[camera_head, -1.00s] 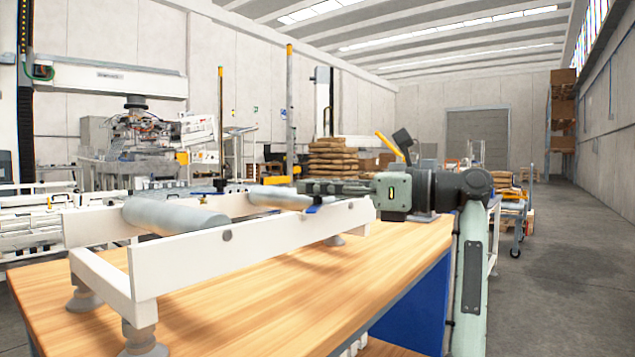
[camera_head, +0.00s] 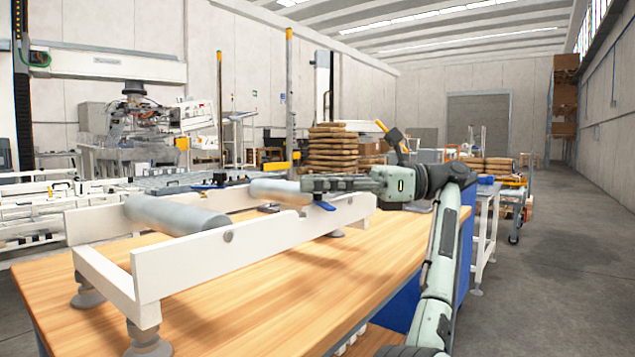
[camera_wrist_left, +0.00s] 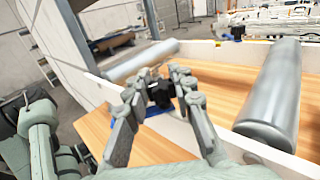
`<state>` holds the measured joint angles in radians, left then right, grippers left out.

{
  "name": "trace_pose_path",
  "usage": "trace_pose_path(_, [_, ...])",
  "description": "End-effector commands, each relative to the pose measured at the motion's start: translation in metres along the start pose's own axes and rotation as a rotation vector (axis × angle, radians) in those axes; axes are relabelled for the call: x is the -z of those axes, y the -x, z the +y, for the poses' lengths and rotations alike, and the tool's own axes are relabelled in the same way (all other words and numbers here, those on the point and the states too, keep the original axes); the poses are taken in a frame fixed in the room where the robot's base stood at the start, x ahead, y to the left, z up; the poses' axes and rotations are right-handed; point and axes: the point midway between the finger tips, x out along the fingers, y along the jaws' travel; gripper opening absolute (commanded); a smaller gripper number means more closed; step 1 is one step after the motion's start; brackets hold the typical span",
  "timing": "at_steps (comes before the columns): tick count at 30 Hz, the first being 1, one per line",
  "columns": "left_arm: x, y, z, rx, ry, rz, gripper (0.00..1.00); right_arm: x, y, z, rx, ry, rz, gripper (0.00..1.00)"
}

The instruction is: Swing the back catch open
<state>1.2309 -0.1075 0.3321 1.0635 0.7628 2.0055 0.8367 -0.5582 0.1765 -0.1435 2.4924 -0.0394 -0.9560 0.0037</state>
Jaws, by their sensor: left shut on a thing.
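My left gripper (camera_head: 306,184) is at the near rail of the white roller frame (camera_head: 250,242), close to its right end. In the left wrist view its fingers (camera_wrist_left: 160,88) are closed around a black knob. This knob tops a catch (camera_wrist_left: 162,93) with a blue lever, which also shows below the gripper in the head view (camera_head: 325,206). The fingers hide part of the knob. A second catch, black and blue (camera_head: 220,181), sits on the far rail, with no gripper at it. I cannot tell which catch the task calls back. My right gripper is not in view.
Two grey rollers (camera_head: 176,214) (camera_head: 281,192) lie across the frame. The frame stands on feet on a wooden-topped bench (camera_head: 270,285), whose front area is clear. Stacked sacks (camera_head: 333,150) and a trolley stand farther back. Open floor lies to the right.

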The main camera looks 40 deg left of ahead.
Motion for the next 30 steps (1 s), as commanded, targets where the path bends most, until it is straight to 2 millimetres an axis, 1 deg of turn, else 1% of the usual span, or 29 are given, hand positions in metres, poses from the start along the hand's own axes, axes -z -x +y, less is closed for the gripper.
trace_pose_path(8, [0.001,0.000,0.000,-0.002,-0.001,0.002,0.00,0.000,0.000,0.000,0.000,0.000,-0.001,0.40])
trace_pose_path(9, [0.001,0.000,0.000,-0.002,-0.001,0.002,0.24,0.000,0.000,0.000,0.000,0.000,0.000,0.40])
trace_pose_path(14, [0.001,0.000,0.000,-0.001,-0.001,0.002,0.44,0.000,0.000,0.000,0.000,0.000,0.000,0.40])
trace_pose_path(15, [0.001,0.000,0.000,-0.001,-0.001,0.002,0.46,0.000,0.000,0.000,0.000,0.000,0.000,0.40])
trace_pose_path(24, [-0.002,0.000,0.000,0.000,0.000,0.001,0.46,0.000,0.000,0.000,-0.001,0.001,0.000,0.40])
trace_pose_path(26, [-0.006,0.000,0.000,0.000,0.001,0.001,0.46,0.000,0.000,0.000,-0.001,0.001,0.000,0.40])
trace_pose_path(30, [-0.028,-0.001,0.000,-0.001,0.002,0.003,0.46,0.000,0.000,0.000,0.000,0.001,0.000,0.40])
